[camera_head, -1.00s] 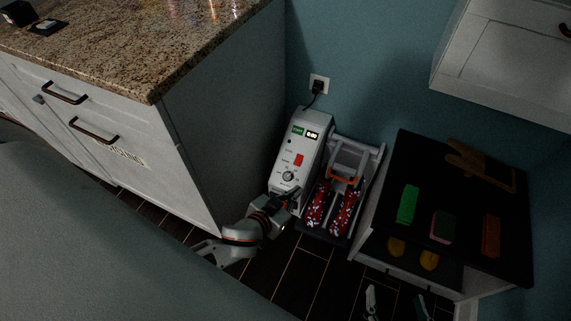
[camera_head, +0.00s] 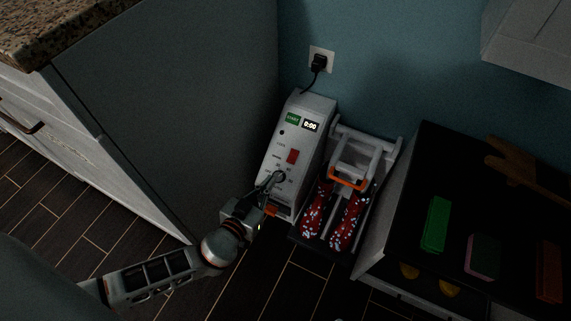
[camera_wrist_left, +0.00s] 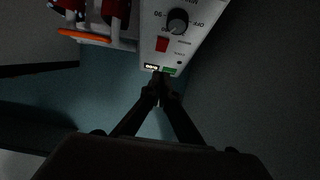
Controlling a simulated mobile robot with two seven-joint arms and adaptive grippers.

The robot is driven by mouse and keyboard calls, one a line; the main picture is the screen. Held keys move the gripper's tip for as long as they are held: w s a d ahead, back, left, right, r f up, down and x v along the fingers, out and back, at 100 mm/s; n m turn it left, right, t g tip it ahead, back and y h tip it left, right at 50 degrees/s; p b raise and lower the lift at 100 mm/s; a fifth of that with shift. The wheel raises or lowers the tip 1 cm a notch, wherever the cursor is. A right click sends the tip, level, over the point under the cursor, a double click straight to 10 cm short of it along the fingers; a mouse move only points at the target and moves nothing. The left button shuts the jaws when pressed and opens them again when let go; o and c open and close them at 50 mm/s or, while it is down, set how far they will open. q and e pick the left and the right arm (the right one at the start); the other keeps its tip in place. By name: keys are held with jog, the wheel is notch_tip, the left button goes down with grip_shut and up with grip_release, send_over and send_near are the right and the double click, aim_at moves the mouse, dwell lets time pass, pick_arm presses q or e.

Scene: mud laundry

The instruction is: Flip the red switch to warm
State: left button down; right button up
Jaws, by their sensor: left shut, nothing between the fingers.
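The red switch (camera_head: 292,156) sits on the sloped front of a white boot-dryer unit (camera_head: 306,108), below the green start label and the lit display. It also shows in the left wrist view (camera_wrist_left: 162,44), where the picture is upside down, beside the dark round knob (camera_wrist_left: 178,21). My left gripper (camera_head: 272,184) is in front of the panel's lower part, below the switch, and partly covers the knob area. Its fingers are together and empty in the left wrist view (camera_wrist_left: 160,88). I cannot tell whether they touch the panel. My right gripper is not in view.
A rack with red patterned boots (camera_head: 346,222) and an orange bar (camera_head: 347,180) stands right of the unit. A dark-topped cabinet (camera_head: 410,205) with a green block (camera_head: 436,223) is further right. A large cabinet side (camera_head: 180,110) is at left. An outlet (camera_head: 320,60) is on the wall.

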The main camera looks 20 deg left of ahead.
pick_arm(q)
jog(key=b, duration=0.1)
send_near(292, 159)
jog(key=w+r, duration=0.2)
jog(key=w, duration=0.1)
jog(key=shift+w, duration=0.25)
jog(key=f, duration=0.1)
jog(key=w+f+b, duration=0.1)
jog(key=f, duration=0.1)
jog(key=shift+w, duration=0.25)
jog(key=shift+w+f+b, duration=0.3)
jog(key=shift+b, duration=0.1)
jog(key=shift+w, duration=0.1)
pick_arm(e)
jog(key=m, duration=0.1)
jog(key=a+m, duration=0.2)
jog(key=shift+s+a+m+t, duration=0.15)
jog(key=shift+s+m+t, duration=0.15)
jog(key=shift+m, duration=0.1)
pick_arm(q)
jog(key=shift+r, duration=0.1)
